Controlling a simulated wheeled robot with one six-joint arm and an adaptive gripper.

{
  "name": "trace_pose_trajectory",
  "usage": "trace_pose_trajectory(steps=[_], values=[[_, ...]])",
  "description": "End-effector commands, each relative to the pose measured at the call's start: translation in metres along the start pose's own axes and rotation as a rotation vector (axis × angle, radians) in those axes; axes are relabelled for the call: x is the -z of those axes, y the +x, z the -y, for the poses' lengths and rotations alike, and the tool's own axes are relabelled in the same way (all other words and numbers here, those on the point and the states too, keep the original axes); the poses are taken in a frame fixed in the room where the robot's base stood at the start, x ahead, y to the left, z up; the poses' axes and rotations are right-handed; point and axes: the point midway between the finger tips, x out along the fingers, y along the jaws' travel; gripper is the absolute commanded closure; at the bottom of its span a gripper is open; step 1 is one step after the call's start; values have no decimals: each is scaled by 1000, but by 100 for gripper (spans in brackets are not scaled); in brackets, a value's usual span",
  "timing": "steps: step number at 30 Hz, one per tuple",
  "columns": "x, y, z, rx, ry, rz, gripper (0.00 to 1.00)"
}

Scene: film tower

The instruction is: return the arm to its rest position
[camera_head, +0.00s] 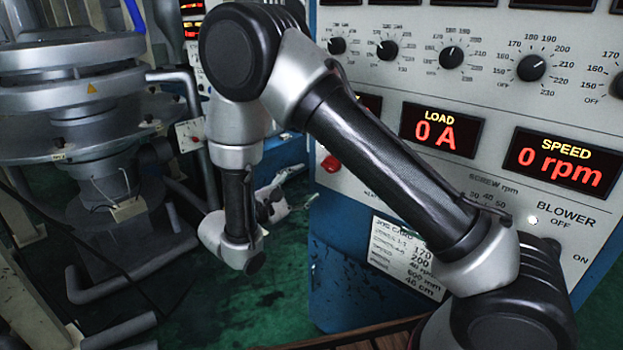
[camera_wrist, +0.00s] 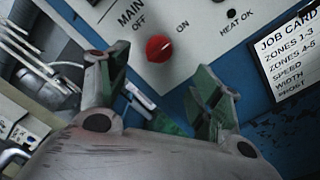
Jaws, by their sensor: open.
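My arm stretches across the head view from the lower right, up to an elbow at the top and down to the wrist. My gripper (camera_head: 289,196) hangs beside the left edge of the blue and grey control cabinet (camera_head: 330,255). In the wrist view, my gripper (camera_wrist: 160,95) has its two fingers spread apart with nothing between them. A red knob (camera_wrist: 158,48) marked MAIN, OFF and ON lies beyond the fingertips on the panel, apart from them. The red knob also shows in the head view (camera_head: 331,164).
The cabinet carries several black dials, a LOAD display (camera_head: 441,130) at 0 A and a SPEED display (camera_head: 556,160) at 0 rpm. A job card (camera_head: 407,257) is on its blue front. Grey machinery (camera_head: 75,110) stands at left. Green floor (camera_head: 285,300) shows below my gripper.

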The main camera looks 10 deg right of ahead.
Motion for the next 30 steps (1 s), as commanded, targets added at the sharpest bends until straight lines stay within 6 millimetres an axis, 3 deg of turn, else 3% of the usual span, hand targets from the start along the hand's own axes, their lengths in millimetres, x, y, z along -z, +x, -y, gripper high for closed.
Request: trace_pose_trajectory(steps=[14, 17, 20, 22, 30], values=[[1, -5, 1, 5, -37, -3, 35], [-1, -2, 20, 79, -145, -4, 35], [-18, 4, 56, 210, -278, 23, 35], [-42, 5, 74, 346, -344, 37, 35], [-133, 19, 96, 846, -304, 29, 35]])
